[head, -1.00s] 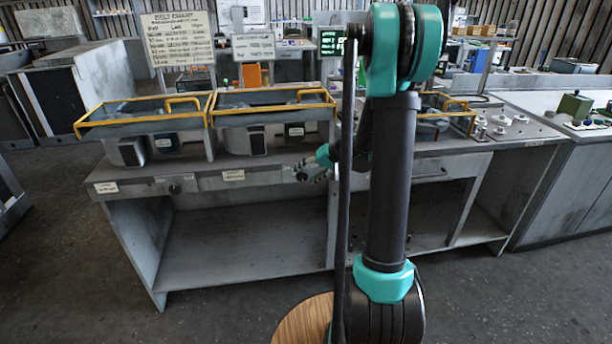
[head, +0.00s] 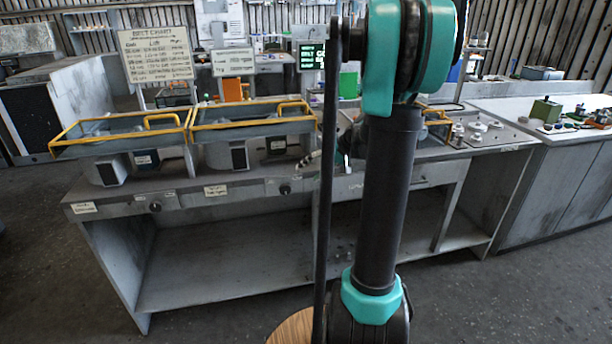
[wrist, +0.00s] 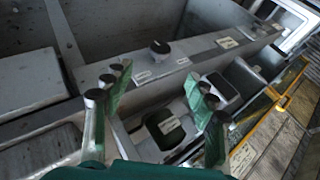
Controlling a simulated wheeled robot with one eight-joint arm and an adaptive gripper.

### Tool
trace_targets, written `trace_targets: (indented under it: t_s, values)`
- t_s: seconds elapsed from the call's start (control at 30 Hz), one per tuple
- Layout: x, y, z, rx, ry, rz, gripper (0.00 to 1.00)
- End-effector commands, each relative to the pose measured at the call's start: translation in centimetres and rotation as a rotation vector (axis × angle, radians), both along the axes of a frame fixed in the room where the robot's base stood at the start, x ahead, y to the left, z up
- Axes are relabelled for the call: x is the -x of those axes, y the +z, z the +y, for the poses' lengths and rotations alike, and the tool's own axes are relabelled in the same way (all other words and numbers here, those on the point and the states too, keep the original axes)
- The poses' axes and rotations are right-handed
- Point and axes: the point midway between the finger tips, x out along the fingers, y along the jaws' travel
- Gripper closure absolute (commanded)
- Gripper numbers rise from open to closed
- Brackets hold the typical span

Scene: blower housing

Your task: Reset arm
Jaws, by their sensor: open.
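My arm, teal and black, stands upright in the middle-right of the head view and covers part of the workbench (head: 240,190) behind it. My gripper (head: 308,160) shows only as a small grey piece beside the arm, over the bench's front edge; the rest is hidden. In the wrist view, my gripper (wrist: 158,98) has its fingers spread wide apart with nothing between them. Beyond them are the bench's grey front panel and a black knob (wrist: 160,47).
Two yellow-railed trays (head: 118,135) (head: 252,124) stand on the bench, with dark-faced boxes below. A belt chart sign (head: 155,54) stands behind. A side counter (head: 560,150) is at the right. Grey floor (head: 500,300) is clear at the front right.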

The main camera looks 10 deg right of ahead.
Motion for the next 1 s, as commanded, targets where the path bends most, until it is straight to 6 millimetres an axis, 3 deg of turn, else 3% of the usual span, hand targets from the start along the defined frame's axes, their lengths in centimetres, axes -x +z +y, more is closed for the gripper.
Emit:
trace_targets:
  t_s: [0.3,0.43,0.57,0.7,1.0]
  values:
    - [0.2,0.0,0.1,0.004,0.001,0.002,0.43]
    - [2.1,-0.7,1.4,0.046,0.005,0.02,0.43]
    - [6.3,-2.2,3.5,0.148,0.008,0.054,0.43]
    - [11.9,-4.5,5.1,0.288,0.009,0.078,0.43]
    - [22.3,-9.0,5.2,0.564,0.01,0.055,0.43]
